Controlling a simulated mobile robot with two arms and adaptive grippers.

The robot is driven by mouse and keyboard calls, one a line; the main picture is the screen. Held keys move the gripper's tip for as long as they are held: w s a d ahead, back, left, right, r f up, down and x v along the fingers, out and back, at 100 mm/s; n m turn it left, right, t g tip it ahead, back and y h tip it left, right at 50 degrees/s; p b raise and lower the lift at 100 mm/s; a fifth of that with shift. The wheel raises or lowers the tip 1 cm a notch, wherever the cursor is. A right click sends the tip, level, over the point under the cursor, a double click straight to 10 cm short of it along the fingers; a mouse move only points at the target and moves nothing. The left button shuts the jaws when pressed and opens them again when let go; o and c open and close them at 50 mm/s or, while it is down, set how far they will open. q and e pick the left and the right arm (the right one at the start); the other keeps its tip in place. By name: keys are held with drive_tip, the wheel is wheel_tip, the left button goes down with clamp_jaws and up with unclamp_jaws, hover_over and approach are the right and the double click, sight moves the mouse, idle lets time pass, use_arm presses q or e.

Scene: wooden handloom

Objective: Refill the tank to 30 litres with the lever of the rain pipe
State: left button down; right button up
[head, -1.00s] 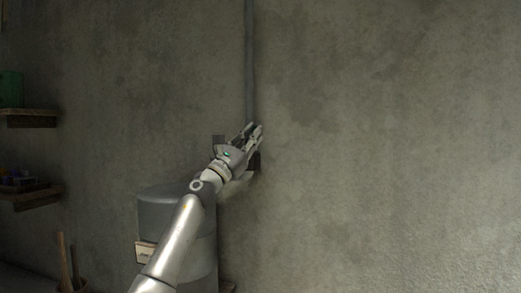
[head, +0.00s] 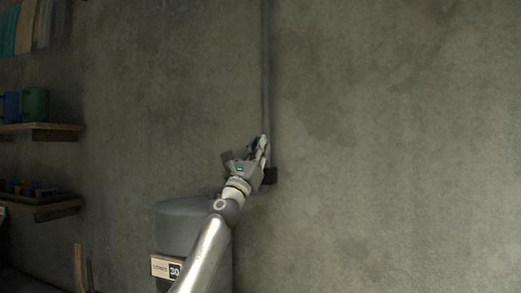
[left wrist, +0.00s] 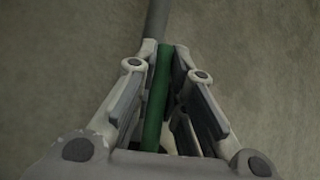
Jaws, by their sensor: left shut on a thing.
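The grey rain pipe (head: 265,75) runs down the wall; its end also shows at the top of the left wrist view (left wrist: 156,18). The tank (head: 185,215) is a grey barrel below, partly hidden by my left arm. A plate on its front (head: 166,268) shows the number 30. My left gripper (head: 264,142) is at the foot of the pipe. In the left wrist view the green lever (left wrist: 158,98) lies between its fingers (left wrist: 163,52), which are shut on it. The lever is hidden in the head view. My right gripper is out of view.
Wooden shelves (head: 45,132) with blue and green containers (head: 35,104) and small coloured things are on the left wall. Upright wooden sticks (head: 78,268) stand at the lower left. The wall right of the pipe is bare.

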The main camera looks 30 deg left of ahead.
use_arm(q)
drive_tip(key=shift+f, duration=0.1)
drive_tip(key=c, duration=1.5)
unclamp_jaws()
drive_tip(key=shift+a, duration=0.1)
drive_tip(key=shift+o, duration=0.2)
drive_tip(key=shift+s, duration=0.1)
drive_tip(key=v, duration=1.2)
